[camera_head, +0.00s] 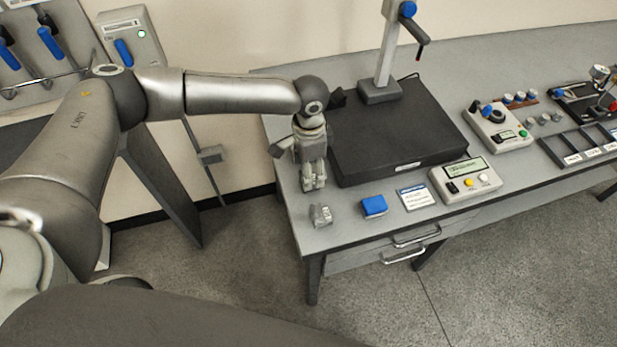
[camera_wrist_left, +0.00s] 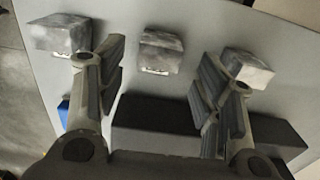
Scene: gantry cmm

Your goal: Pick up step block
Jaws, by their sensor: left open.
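Several grey metal blocks lie on the table, and I cannot tell for certain which is the step block. In the wrist view one block (camera_wrist_left: 160,50) sits ahead, between the lines of my two fingers. Another block (camera_wrist_left: 62,33) is at the upper left and a third (camera_wrist_left: 247,68) is at the right, partly behind a finger. In the head view one block (camera_head: 321,215) shows near the table's front left corner; my gripper and wrist may hide the others. My left gripper (camera_head: 314,184) points down over the table's left end, open and empty. My right gripper is out of view.
A black surface plate (camera_head: 400,130) with a stand (camera_head: 385,60) is just right of my gripper. A blue block (camera_head: 374,206), a label card (camera_head: 415,197) and a readout box (camera_head: 465,180) line the front edge. More devices (camera_head: 500,125) stand farther right.

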